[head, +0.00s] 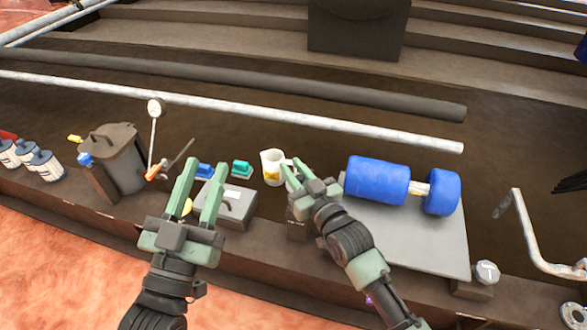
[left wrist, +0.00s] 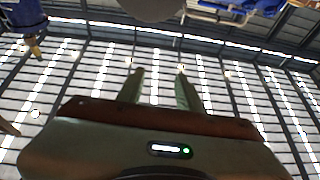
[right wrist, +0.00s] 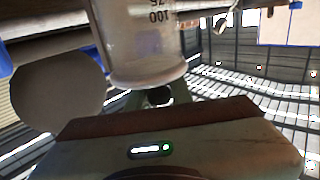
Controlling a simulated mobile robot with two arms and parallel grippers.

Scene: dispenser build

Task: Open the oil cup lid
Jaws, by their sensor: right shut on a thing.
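A small white measuring cup (head: 271,168) with a yellow label stands near the middle of the head view. My right gripper (head: 291,170) is shut at its right side, apparently on the handle. In the right wrist view the clear cup (right wrist: 143,45) with dark volume marks fills the top, just beyond the fingers. My left gripper (head: 208,175) is open and empty, over the left part of a grey box (head: 238,207). The left wrist view shows its two fingers apart with nothing between them. I cannot make out for certain which part is the oil cup lid.
A dark lidded pot (head: 124,165) stands at left, beside several white bottles (head: 41,165). A blue motor (head: 377,180) sits on a grey plate (head: 432,247) at right. A teal block (head: 241,168) is behind the box. A bent pipe (head: 526,235) is far right.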

